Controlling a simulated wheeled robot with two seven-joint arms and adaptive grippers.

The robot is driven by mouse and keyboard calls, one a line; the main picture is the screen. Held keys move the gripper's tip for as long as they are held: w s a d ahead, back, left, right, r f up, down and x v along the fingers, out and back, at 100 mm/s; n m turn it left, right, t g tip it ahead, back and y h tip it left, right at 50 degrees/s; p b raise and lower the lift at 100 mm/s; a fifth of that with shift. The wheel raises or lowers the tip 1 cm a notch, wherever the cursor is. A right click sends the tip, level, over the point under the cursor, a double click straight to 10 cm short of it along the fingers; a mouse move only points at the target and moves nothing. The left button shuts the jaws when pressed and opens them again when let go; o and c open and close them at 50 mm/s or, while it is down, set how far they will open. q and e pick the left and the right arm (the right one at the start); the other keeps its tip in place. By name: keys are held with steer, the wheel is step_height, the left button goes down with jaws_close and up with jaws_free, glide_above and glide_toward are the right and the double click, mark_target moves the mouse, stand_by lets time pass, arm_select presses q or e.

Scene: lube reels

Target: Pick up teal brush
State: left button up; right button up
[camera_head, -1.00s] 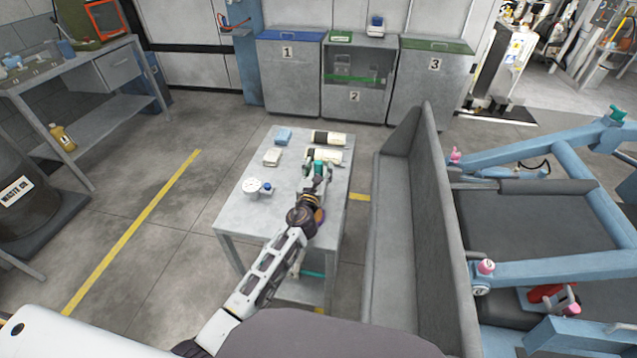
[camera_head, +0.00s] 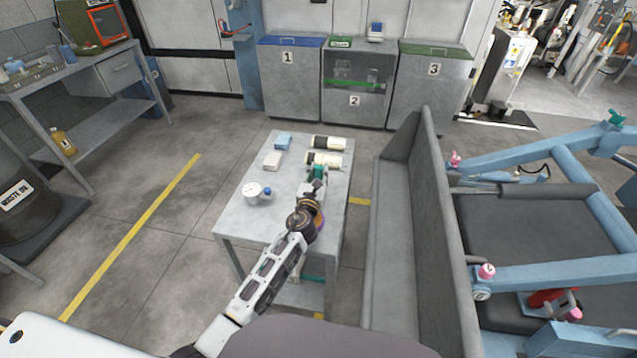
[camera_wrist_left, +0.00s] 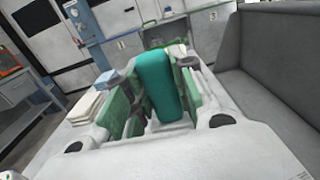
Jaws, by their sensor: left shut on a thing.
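My left gripper (camera_head: 318,184) is over the right part of the small grey table (camera_head: 235,215). In the left wrist view its green-padded jaws (camera_wrist_left: 152,112) stand on both sides of a teal thing, the teal brush (camera_wrist_left: 157,82), and are shut on it. In the head view the brush is mostly hidden by the gripper, with only a bit of teal showing. I cannot tell from the frames whether it is clear of the table top. My right gripper is not in view.
On the table are a white gauge (camera_head: 253,190), a blue block (camera_head: 283,140), a pale block (camera_head: 272,161) and two pale cylinders, one at the back (camera_head: 328,143) and one nearer (camera_head: 324,159). A grey bench (camera_head: 392,230) stands close to the right. Bins line the back wall.

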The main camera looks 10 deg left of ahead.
arm_select(q)
steer(key=shift+r, duration=0.15)
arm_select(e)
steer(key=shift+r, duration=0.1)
arm_select(q)
steer(key=shift+r+p, duration=0.45)
steer(key=shift+r, duration=0.2)
steer(key=shift+r+p, duration=0.45)
steer(key=shift+r, duration=0.25)
step_height(320, 180, up, 6)
steer(key=shift+p, duration=1.25)
steer(key=shift+r, duration=0.55)
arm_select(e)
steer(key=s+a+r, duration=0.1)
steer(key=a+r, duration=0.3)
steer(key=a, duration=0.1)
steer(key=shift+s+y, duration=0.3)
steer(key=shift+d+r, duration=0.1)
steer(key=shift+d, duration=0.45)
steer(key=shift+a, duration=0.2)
